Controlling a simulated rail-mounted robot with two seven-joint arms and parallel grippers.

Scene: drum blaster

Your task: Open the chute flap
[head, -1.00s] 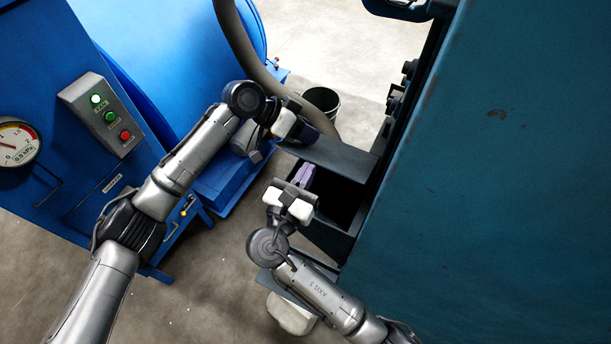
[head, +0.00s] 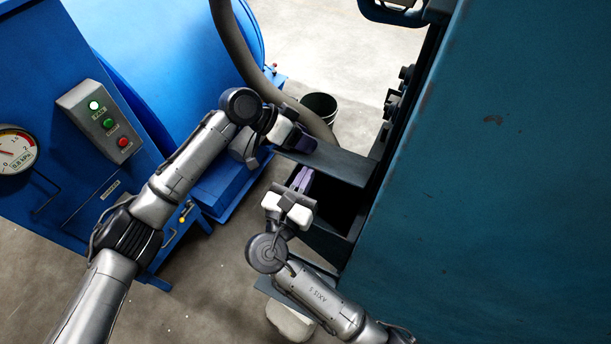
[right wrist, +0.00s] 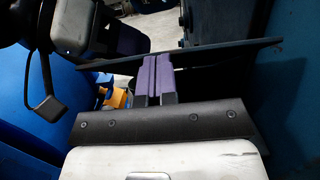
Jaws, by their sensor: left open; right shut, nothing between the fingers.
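The chute flap (head: 335,162) is a dark grey plate standing out from the teal machine's side. The dark chute opening (head: 338,205) shows uncovered in front of it. The flap also crosses the right wrist view (right wrist: 215,56) as a thin, slightly tilted plate. My left gripper (head: 303,143) is open at the flap's outer left end; I cannot tell if it touches. My right gripper (head: 302,180) is shut and empty at the chute's left side, below the flap in the picture. Its purple fingertips (right wrist: 155,70) overlap the flap in the right wrist view, contact unclear.
The large teal machine (head: 490,190) fills the right side. A blue drum unit with a button box (head: 103,120) and a gauge (head: 12,152) stands left. A thick hose (head: 235,45) and a dark bucket (head: 318,103) are behind my left gripper. Floor is clear at lower left.

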